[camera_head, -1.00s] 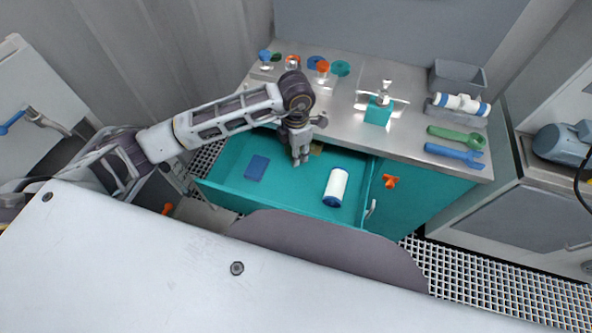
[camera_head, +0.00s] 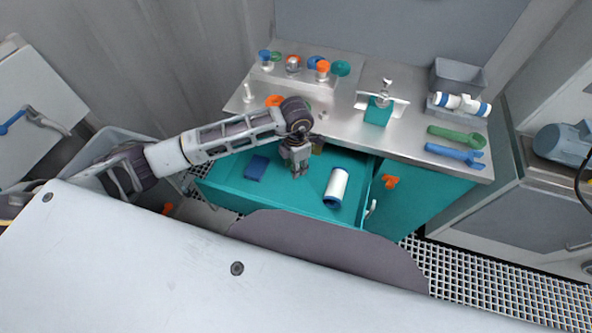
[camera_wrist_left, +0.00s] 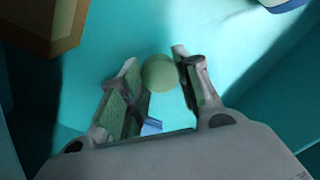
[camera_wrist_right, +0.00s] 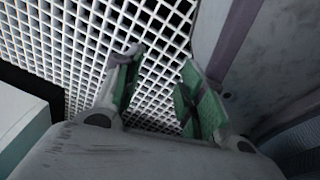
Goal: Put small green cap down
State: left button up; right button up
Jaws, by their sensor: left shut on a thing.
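The small green cap (camera_wrist_left: 160,73) is a pale green disc between the fingertips of my left gripper (camera_wrist_left: 158,72) in the left wrist view. The gripper is shut on it. In the head view my left gripper (camera_head: 299,173) points down inside the open teal drawer (camera_head: 285,207), between a blue block (camera_head: 256,168) and a white roll with a blue end (camera_head: 336,187). The cap cannot be made out there, and its height over the drawer floor is unclear. My right gripper (camera_wrist_right: 158,65) is open and empty above the floor grating, outside the head view.
A brown box (camera_wrist_left: 45,25) lies at the drawer's back. The steel bench above carries several coloured caps, a teal block (camera_head: 378,112) with a metal fitting, green (camera_head: 455,134) and blue (camera_head: 455,153) wrenches, and a grey bin (camera_head: 458,76). Drawer floor beside the gripper is clear.

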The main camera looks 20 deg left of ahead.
pick_arm(q)
notch_tip(320, 180, down, 3)
jog(key=shift+r, duration=0.1)
jog(key=shift+f, duration=0.2)
pick_arm(e)
jog(key=shift+w+a+r, duration=0.1)
jog(key=shift+w, duration=0.35)
pick_arm(q)
jog(key=shift+f, duration=0.2)
pick_arm(e)
jog(key=shift+w, duration=0.15)
pick_arm(q)
jog(key=o, duration=1.2)
jog(key=shift+c, duration=0.2)
pick_arm(e)
jog(key=shift+a, duration=0.1)
